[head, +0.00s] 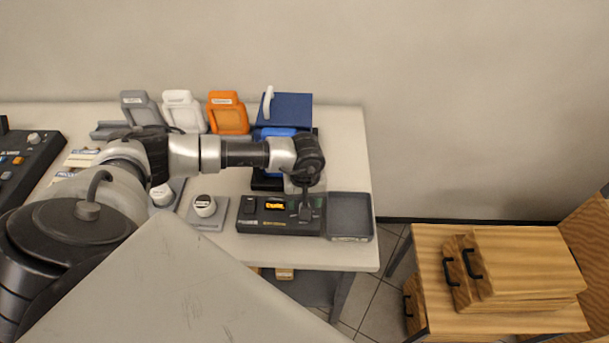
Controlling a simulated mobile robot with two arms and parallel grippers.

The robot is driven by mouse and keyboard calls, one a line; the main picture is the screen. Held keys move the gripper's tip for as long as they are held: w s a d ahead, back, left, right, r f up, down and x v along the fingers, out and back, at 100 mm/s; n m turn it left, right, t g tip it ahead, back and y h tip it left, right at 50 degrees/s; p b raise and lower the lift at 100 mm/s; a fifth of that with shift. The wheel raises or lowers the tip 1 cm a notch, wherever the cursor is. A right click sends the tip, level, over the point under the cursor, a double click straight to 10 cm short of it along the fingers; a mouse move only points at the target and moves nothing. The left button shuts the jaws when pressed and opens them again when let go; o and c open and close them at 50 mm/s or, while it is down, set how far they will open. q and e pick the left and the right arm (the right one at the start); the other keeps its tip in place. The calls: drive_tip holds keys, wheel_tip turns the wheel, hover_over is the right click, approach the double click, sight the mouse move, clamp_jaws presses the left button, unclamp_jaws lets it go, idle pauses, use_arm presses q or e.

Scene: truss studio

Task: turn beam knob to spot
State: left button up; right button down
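A dark control panel (262,226) lies near the front edge of the white table, with a lit orange display (275,204) and small lettering I cannot read. My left gripper (305,210) points down over the right part of this panel. Its fingers are small and dark against the panel, so I cannot tell whether they are open, shut or touching anything. No knob shows clearly on this panel; one may be hidden under the gripper. Two white round knobs, one on the left (161,194) and one on the right (204,206), sit on grey plates left of the panel. My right gripper is out of view.
A grey open tray (349,216) adjoins the panel's right end. Grey, white and orange holders (228,113) and a blue box (285,110) stand at the back of the white table (345,150). Another dark console (22,155) is at far left. A wooden table (500,320) stands right.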

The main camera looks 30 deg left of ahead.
use_arm(q)
drive_tip(key=shift+f, duration=1.35)
drive_tip(key=c, duration=0.9)
